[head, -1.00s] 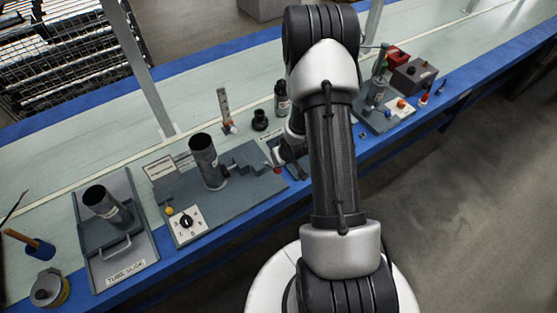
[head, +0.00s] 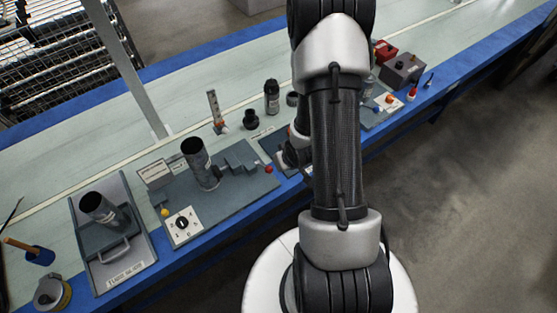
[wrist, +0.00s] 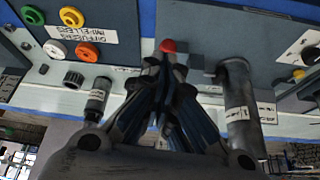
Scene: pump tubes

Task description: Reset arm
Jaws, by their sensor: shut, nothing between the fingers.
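My gripper (wrist: 163,75) shows in the wrist view with its dark fingers drawn together and nothing held. A red ball knob (wrist: 168,45) appears just beyond the fingertips; I cannot tell whether they touch it. In the head view my arm covers most of the gripper, and only its wrist end shows low over the bench, right of the stepped grey fixture (head: 250,183). A dark grey tube (head: 196,160) stands upright on that fixture, and it also shows in the wrist view (wrist: 238,100). A second dark tube (head: 97,208) leans in the tube slide tray (head: 125,275).
A black bottle (head: 271,98) and a black cap-like piece (head: 250,121) stand behind the fixture. A grey box (head: 403,70) and a red box (head: 384,50) stand at the right. Open floor lies right of the bench.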

